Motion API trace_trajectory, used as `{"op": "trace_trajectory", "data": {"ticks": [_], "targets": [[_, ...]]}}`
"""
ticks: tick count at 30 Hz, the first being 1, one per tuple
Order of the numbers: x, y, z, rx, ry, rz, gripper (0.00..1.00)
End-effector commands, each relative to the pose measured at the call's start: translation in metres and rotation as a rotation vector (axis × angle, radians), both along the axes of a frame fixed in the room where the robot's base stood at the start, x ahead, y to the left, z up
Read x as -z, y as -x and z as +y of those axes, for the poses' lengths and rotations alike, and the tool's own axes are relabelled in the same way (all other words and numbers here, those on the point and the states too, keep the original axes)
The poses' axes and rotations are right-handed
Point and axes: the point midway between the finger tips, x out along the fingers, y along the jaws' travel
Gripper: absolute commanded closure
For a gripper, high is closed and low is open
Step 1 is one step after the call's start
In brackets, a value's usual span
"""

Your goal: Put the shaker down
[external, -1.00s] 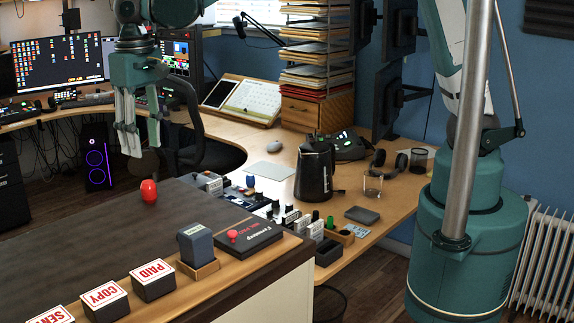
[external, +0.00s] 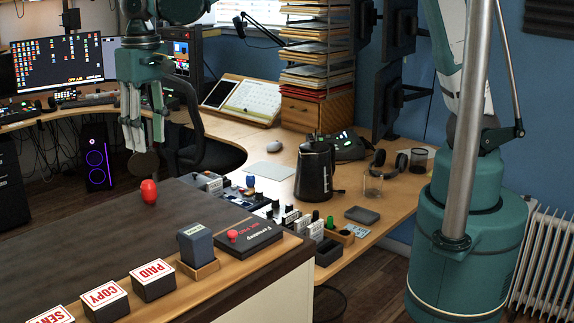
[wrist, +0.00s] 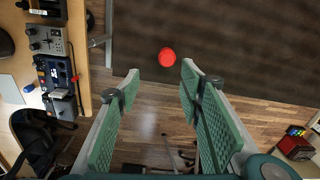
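A red egg-shaped thing, which I take to be the shaker (external: 149,192), stands on the dark top of the near counter (external: 90,230), close to its far edge. In the wrist view the red shaker (wrist: 167,57) shows just beyond and between my fingertips. My gripper (external: 143,148) is in the air above and behind the shaker in the external view. Its green padded fingers (wrist: 160,73) are apart with nothing between them. The shaker is clear of both fingers.
Stamp blocks marked PAID (external: 153,280) and COPY (external: 104,301), a grey stamp (external: 195,244) and a black box (external: 248,238) line the counter's near edge. A black kettle-like jug (external: 314,172) stands on the desk behind. The counter around the shaker is clear.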

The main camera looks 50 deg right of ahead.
Motion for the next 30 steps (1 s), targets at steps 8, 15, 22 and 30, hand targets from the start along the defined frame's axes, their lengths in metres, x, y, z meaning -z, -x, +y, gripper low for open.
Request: {"op": "trace_trajectory", "data": {"ticks": [8,15,22,30], "targets": [[-0.027,-0.011,-0.064,0.018,-0.035,-0.042,0.63],[-0.051,-0.015,-0.132,0.034,-0.068,-0.095,0.63],[-0.068,-0.011,-0.196,0.049,-0.092,-0.148,0.63],[-0.083,0.002,-0.267,0.066,-0.112,-0.217,0.63]]}}
